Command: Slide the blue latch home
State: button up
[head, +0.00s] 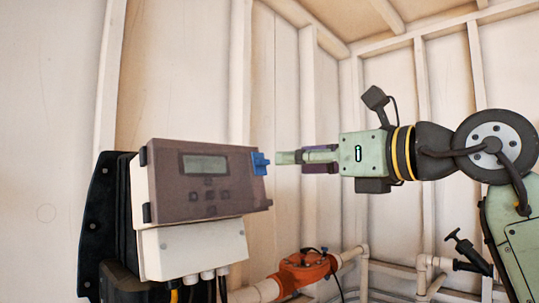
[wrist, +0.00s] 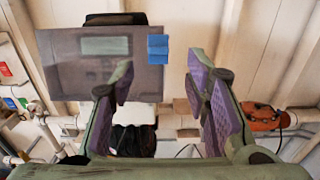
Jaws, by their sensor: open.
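The blue latch (head: 260,163) sits at the right edge of the control box's dark cover (head: 185,207). The cover carries a grey display and a few buttons. In the wrist view the blue latch (wrist: 158,48) is at the cover's right edge (wrist: 70,75), beyond the fingertips and between their lines. My gripper (head: 292,157) points left toward the latch, with a small gap between the fingertips and it. In the wrist view my gripper (wrist: 160,80) is open, with purple pads apart and nothing between them.
A white lower housing (head: 192,250) with cables hangs under the cover. An orange pipe fitting (head: 302,268) lies below my gripper, on pale pipes along the wall. A black valve handle (head: 465,250) stands at the lower right. The space around my gripper is clear.

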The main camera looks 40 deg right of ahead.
aim_at(265, 161)
jog(key=w, duration=0.2)
jog(key=w+p, duration=0.1)
jog(key=w, duration=0.3)
jog(key=shift+w+a+p, duration=0.35)
grip_shut()
dwell(0.5)
